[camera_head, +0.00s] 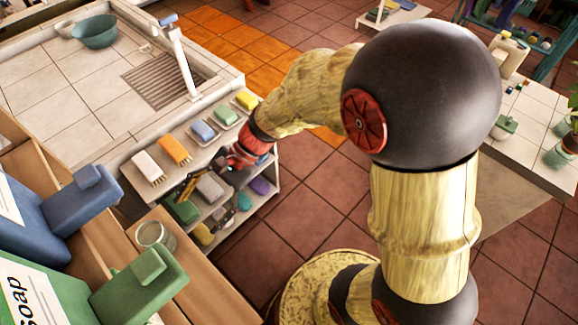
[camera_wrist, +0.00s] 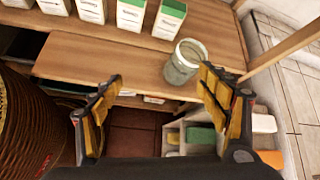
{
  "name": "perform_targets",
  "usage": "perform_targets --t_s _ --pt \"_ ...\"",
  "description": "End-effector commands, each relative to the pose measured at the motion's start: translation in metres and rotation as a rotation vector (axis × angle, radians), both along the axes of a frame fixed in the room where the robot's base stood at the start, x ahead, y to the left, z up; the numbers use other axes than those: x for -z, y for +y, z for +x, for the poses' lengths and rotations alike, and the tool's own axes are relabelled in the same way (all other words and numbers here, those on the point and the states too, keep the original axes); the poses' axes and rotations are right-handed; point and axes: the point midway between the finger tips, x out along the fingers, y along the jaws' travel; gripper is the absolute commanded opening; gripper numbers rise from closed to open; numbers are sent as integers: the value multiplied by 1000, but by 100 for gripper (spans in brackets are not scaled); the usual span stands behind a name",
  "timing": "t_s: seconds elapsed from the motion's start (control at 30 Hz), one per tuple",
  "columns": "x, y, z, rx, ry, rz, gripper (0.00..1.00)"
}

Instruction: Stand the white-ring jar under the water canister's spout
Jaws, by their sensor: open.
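A glass jar (camera_head: 155,237) with a pale rim stands upright on the wooden shelf at lower left in the head view. It also stands on the shelf in the wrist view (camera_wrist: 182,65), its lower right side close to the right finger. My gripper (camera_wrist: 160,88) is open and empty; the jar lies beyond the fingertips, right of the middle between them. I cannot tell whether the right finger touches it. In the head view my gripper (camera_head: 205,192) is beside the brush rack, right of the jar. A cream canister (camera_head: 508,52) stands at far right; its spout is not clear.
A rack (camera_head: 140,178) of brushes and sponges stands beside my gripper. Several white-and-green cartons (camera_wrist: 168,18) stand behind the jar. A tiled basin (camera_head: 60,90) is at left; a tiled counter (camera_head: 540,150) is at right.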

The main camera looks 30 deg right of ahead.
Motion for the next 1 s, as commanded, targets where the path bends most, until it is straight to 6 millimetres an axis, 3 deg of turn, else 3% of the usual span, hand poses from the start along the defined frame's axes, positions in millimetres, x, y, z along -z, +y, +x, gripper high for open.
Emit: perform_targets --t_s 0.03,0.3,0.6,0.8,1.0 --pt "-12 -10 -9 -55 -81 -49 76" --pt "-54 -81 -48 -358 -487 -371 76" --pt "-106 -167 -72 -643 -871 -777 76" --pt "-130 -200 -79 -747 -991 -952 76" --pt "-135 -207 -81 -772 -1013 -993 76"
